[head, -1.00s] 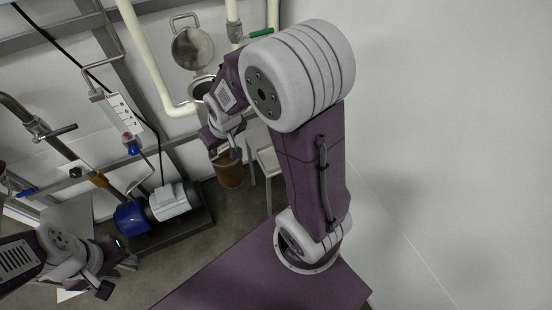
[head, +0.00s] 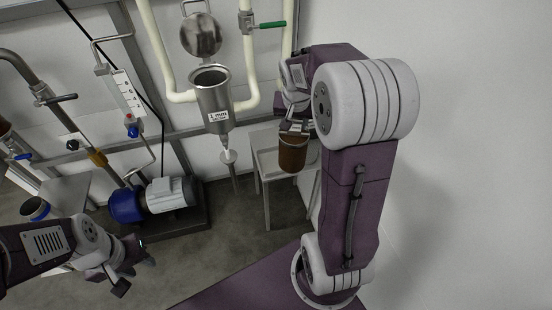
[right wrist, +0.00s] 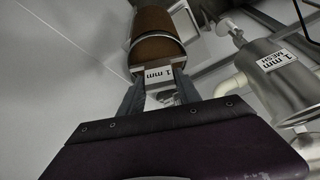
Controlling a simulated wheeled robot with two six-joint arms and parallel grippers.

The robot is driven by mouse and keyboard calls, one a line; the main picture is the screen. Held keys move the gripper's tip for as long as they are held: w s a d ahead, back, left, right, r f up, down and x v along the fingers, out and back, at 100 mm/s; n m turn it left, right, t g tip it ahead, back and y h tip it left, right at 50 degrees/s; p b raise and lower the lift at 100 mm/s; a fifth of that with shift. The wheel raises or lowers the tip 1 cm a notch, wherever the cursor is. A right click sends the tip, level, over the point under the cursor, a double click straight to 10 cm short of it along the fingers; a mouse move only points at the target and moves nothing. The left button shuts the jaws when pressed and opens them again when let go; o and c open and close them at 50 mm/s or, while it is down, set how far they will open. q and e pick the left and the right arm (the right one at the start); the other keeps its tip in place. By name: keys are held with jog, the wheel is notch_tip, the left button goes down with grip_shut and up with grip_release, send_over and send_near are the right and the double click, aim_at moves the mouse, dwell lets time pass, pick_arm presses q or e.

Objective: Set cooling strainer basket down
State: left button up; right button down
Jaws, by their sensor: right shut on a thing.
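The strainer basket (head: 292,154) is a brown cylinder with a metal rim. It hangs from my right gripper (head: 295,127) over a pale side table (head: 266,159) in the head view. In the right wrist view the basket (right wrist: 157,38) is at the top, and my right gripper (right wrist: 158,90) is shut on its tab, labelled "1 mm". I cannot tell whether the basket's bottom touches the table. My left gripper (head: 134,268) is at the lower left, away from the basket; its jaw opening is unclear.
A steel strainer housing (head: 213,98), labelled 1 mm, stands left of the basket with its round lid (head: 201,35) swung up. White pipes (head: 156,50) and a green-handled valve (head: 270,25) are near it. A blue and grey pump (head: 150,200) sits on the floor.

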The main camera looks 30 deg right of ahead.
jog(key=w+f+b, duration=0.2)
jog(key=w+f, duration=0.8)
jog(key=w, duration=0.1)
jog(key=shift+a+f, duration=0.35)
jog(key=shift+a, duration=0.1)
jog(key=shift+f+b, duration=0.2)
jog(key=shift+b, duration=0.2)
jog(key=c, duration=0.8)
grip_release()
jog(key=shift+c, duration=0.2)
